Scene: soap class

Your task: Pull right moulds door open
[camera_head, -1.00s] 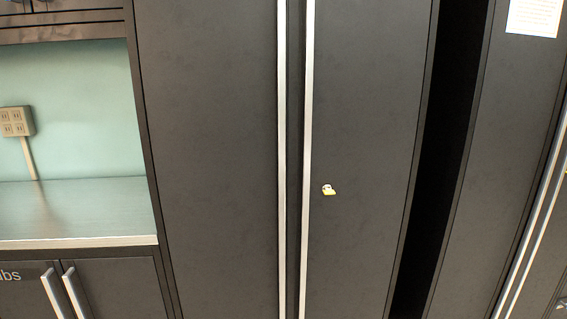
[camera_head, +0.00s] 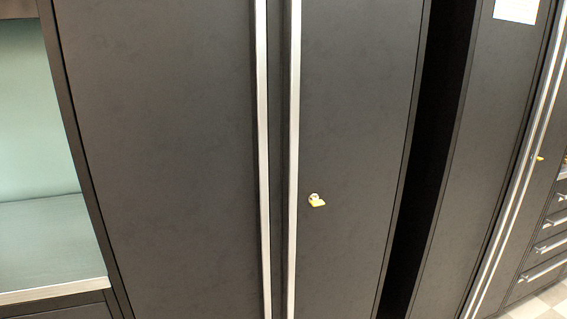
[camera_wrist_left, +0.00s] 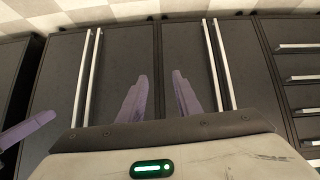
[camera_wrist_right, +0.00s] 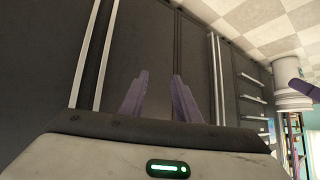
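A tall dark cabinet stands ahead in the head view. Its left door (camera_head: 165,150) and right door (camera_head: 350,120) are both shut and meet near the middle. No mould label shows. My left gripper (camera_wrist_left: 160,78) is open and empty in its wrist view, with cabinet fronts beyond. My right gripper (camera_wrist_right: 160,75) is open and empty in its wrist view. Neither gripper shows in the head view.
A counter niche (camera_head: 45,240) is at the left. Another tall dark cabinet (camera_head: 480,150) with a paper sheet (camera_head: 517,10) stands at the right, past a black gap. Drawers (camera_head: 545,245) and checkered floor (camera_head: 545,305) show at the lower right.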

